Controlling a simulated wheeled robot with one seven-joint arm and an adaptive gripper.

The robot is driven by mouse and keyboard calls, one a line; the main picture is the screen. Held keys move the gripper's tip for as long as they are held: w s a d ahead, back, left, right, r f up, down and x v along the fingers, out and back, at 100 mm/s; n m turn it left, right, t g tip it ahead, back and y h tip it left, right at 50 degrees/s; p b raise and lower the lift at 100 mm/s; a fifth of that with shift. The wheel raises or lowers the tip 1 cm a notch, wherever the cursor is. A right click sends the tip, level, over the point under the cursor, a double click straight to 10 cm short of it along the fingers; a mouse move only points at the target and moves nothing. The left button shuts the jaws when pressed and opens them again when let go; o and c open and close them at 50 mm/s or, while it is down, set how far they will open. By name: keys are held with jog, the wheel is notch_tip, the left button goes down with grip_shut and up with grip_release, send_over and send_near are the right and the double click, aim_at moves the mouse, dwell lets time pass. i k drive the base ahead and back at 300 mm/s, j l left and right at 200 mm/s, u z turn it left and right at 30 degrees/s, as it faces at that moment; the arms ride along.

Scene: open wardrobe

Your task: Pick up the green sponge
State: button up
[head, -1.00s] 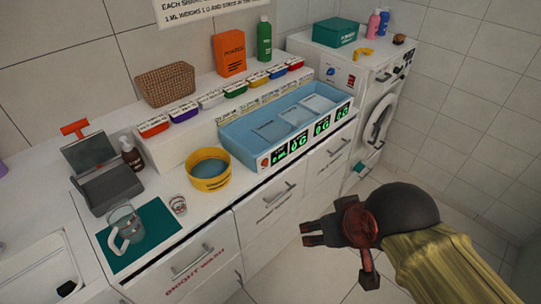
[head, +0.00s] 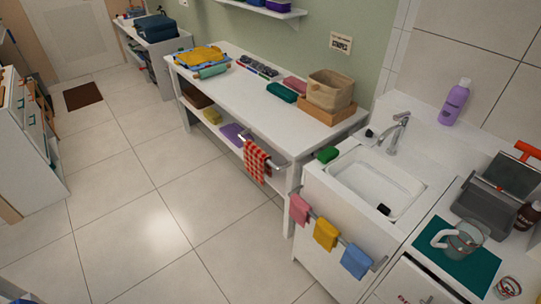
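A small green block that looks like the green sponge (head: 327,155) lies on the back left corner of the white sink counter, beside the basin (head: 375,182). Nothing covers it. A darker green, folded-looking item (head: 281,92) lies on the long white table behind; I cannot tell what it is. My gripper is not clearly in view now.
A faucet (head: 396,132) and a dark stopper-like piece stand by the basin. Pink, yellow and blue cloths hang on a front rail (head: 340,238). The tiled floor (head: 150,225) at left is clear.

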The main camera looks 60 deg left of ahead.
aim_at(329, 154)
jog(key=u, duration=1.75)
jog(key=i+z, duration=0.15)
jog(key=i, duration=0.6)
jog(key=i+j+z, duration=0.15)
jog(key=i, duration=0.6)
jog(key=z, duration=1)
